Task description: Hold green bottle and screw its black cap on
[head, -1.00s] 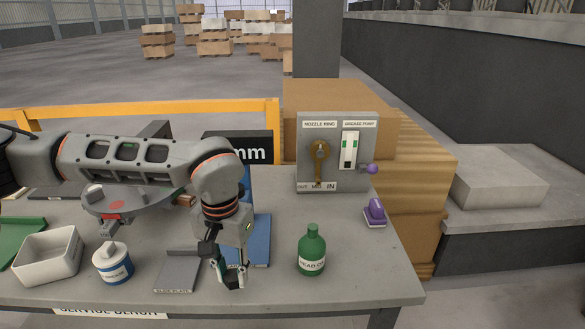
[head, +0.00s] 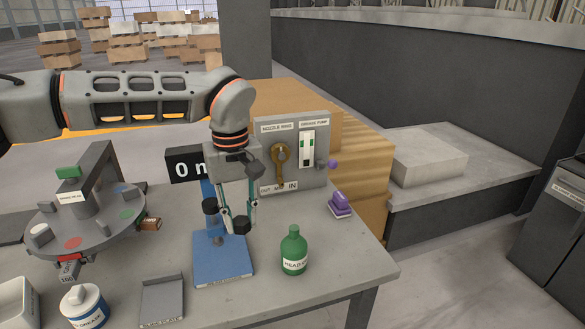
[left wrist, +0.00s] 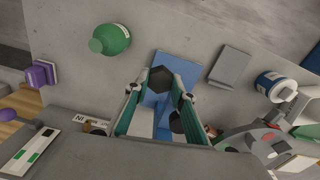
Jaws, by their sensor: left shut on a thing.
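The green bottle (head: 294,254) stands upright on the stone slab, its narrow top green with no black cap on it. It also shows in the left wrist view (left wrist: 112,40), at upper left. My left gripper (head: 239,224) points down, raised above the slab, to the left of the bottle and apart from it. It is shut on the black cap (head: 242,226). In the left wrist view the cap (left wrist: 160,80) shows as a dark six-sided shape between the fingertips (left wrist: 162,88). My right gripper is not in view.
A blue stand (head: 222,262) with a black-topped post is beneath and behind my left gripper. A grey plate (head: 162,300), a grease jar (head: 85,308) and a round turret (head: 85,225) lie left. A lever panel (head: 305,155) and purple block (head: 340,204) stand behind the bottle.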

